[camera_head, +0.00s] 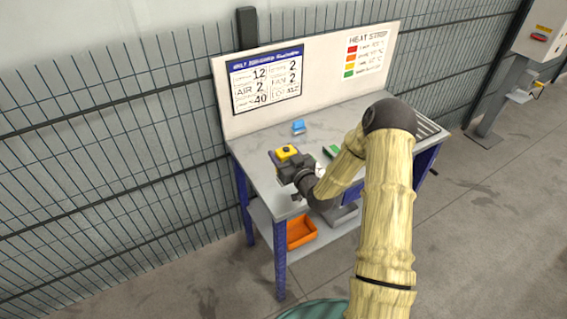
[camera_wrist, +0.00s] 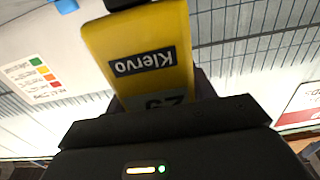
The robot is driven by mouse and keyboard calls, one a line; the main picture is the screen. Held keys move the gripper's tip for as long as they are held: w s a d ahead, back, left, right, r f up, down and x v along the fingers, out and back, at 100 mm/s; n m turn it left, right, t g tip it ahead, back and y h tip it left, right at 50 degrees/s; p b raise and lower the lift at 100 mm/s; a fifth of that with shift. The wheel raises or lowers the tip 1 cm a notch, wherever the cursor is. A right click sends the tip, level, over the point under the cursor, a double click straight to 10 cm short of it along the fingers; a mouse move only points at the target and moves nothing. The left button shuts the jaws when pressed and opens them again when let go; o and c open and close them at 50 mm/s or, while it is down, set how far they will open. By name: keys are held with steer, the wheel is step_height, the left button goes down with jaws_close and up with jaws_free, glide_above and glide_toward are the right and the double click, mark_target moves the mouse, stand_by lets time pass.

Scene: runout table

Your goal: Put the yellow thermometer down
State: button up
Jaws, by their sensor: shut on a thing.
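The yellow thermometer (camera_head: 287,152) is in my gripper (camera_head: 283,164), over the left part of the table (camera_head: 258,150). In the wrist view the yellow thermometer (camera_wrist: 145,58) fills the upper middle, with a dark "Klervo" label and a black end at the top. The dark gripper body covers its lower part. My gripper is shut on it. I cannot tell whether the thermometer touches the tabletop.
A blue object (camera_head: 298,127) lies towards the back of the table. A green object (camera_head: 332,152) lies right of my gripper, partly behind my arm. A white board (camera_head: 320,70) stands along the back edge. An orange bin (camera_head: 301,231) sits on the lower shelf.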

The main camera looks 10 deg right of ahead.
steer(key=shift+f+p, duration=0.4)
steer(key=shift+f, duration=1.6)
steer(key=shift+f, duration=0.1)
steer(key=o, duration=0.8)
steer(key=shift+o, duration=0.2)
steer(key=b+v, duration=0.3)
steer(key=v, duration=0.9)
